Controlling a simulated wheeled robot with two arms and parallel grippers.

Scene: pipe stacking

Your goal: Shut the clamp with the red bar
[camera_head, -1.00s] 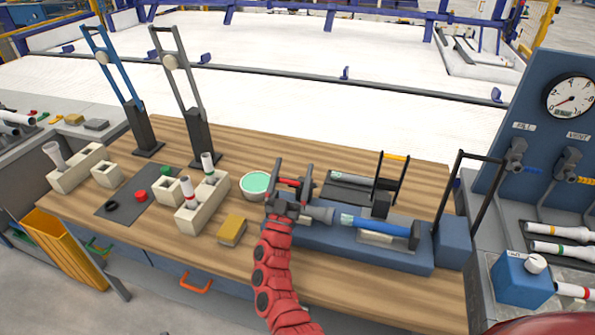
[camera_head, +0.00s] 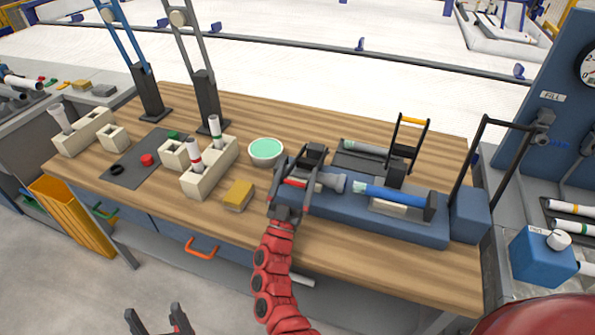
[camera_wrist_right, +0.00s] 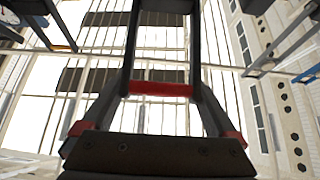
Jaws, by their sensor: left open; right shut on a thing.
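The clamp's red bar (camera_head: 299,183) is at the left end of the blue fixture (camera_head: 350,222). My right gripper (camera_head: 292,194) is shut on it, coming in from the front on the red arm. In the right wrist view the red bar (camera_wrist_right: 164,88) lies across between the dark bars, close to the gripper. The fingers partly hide the clamp, so its exact tilt is hard to tell. My left gripper (camera_head: 160,322) is open and empty at the bottom edge, off the table.
A green-topped bowl (camera_head: 266,150) and a yellow block (camera_head: 238,195) are close on the left. The front right tabletop is clear.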

